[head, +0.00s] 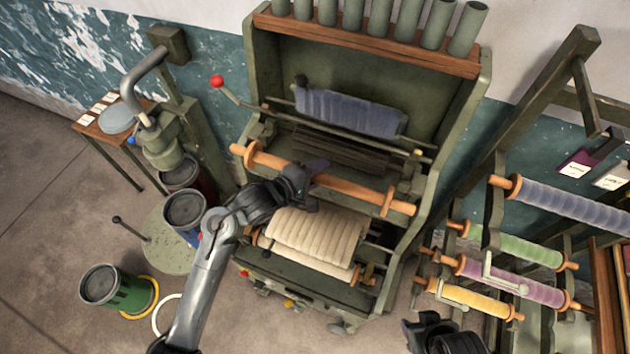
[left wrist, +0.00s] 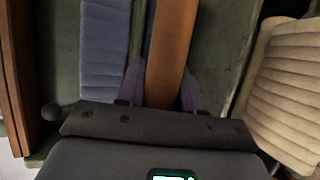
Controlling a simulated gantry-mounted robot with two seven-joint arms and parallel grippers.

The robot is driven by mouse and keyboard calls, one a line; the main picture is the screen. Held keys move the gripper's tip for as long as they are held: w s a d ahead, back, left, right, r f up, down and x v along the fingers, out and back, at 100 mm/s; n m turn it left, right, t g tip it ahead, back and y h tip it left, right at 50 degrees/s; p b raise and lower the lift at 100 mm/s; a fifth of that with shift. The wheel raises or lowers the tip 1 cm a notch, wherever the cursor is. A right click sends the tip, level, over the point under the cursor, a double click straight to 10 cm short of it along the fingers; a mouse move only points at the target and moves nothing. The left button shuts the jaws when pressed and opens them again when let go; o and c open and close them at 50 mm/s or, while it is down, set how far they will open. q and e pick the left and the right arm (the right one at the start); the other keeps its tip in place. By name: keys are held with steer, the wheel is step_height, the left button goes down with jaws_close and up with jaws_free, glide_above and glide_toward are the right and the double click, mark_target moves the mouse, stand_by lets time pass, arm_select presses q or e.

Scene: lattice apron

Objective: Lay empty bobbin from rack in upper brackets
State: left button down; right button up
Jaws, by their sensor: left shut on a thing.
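The empty bobbin (head: 355,188) is a bare orange-brown wooden rod with flanges near its ends. It lies slantwise across the front of the green machine (head: 470,105), above the cream roll. My left gripper (head: 312,174) is shut around its middle part. In the left wrist view the bobbin (left wrist: 168,55) runs between the two fingers (left wrist: 161,92). I cannot tell whether its ends touch any bracket; the upper brackets are not clearly made out. My right gripper (head: 430,325) is at the bottom edge, away from the machine, and its jaw opening is unclear.
A blue-grey roll (head: 350,113) sits higher in the machine, a cream roll (head: 318,238) lower. A red-knobbed lever (head: 217,81) sticks out at left. The rack at right holds blue, green (head: 520,247), purple and yellow wound bobbins. Cans (head: 183,210) stand at left.

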arm_select(q)
steer(key=w+d+f+b, duration=0.1)
steer(key=w+d+b, duration=0.3)
steer(key=w+b, duration=0.4)
steer(key=shift+w, duration=2.1)
steer(key=shift+p, duration=0.65)
steer(key=shift+f, duration=0.15)
steer(key=shift+f, duration=0.2)
